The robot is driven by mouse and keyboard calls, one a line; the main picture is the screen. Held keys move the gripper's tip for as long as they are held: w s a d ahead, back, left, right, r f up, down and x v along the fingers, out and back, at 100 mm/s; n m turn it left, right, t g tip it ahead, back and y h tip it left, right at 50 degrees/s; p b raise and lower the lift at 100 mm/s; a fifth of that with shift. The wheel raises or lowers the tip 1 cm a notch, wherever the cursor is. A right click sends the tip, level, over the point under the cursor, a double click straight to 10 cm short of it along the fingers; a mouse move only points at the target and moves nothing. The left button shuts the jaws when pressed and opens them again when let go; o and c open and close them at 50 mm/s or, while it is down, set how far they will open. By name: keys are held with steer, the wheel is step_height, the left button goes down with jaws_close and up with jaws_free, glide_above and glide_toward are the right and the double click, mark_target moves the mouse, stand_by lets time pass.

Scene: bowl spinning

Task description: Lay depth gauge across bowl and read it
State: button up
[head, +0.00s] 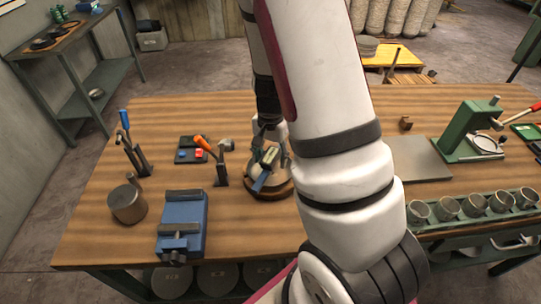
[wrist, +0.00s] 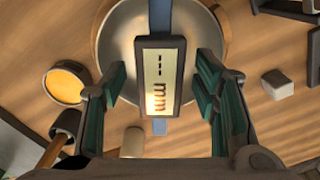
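The depth gauge (wrist: 160,75) has a blue bar and a dark-framed, lit display showing dashes and "mm", with no digits I can make out. It lies over the pale metal bowl (wrist: 118,32) in the wrist view; I cannot tell whether it touches the rim. In the head view the gauge (head: 269,157) slants over the bowl (head: 255,172), which sits on a round wooden base (head: 272,192). My gripper (wrist: 160,88) has its green-padded fingers on either side of the gauge, with small gaps showing. In the head view my gripper (head: 270,150) partly hides gauge and bowl.
A blue vise-like block (head: 181,225) and a metal cylinder (head: 127,204) stand at the table's left front. A stand with an orange-handled hammer (head: 220,165) is just left of the bowl. A green press (head: 470,130) and a rack of cups (head: 475,208) are at right.

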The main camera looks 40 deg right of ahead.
mark_target(271, 155)
step_height(271, 155, up, 12)
stand_by(0.6)
stand_by(0.4)
steer(key=s+a+r+n+t, duration=0.5)
steer(key=s+a+r+n, duration=0.7)
steer(key=a+r, duration=0.4)
steer(key=shift+s+r+n+t, duration=0.3)
steer(key=shift+s+r+n, duration=0.1)
steer(key=shift+s+r, duration=0.55)
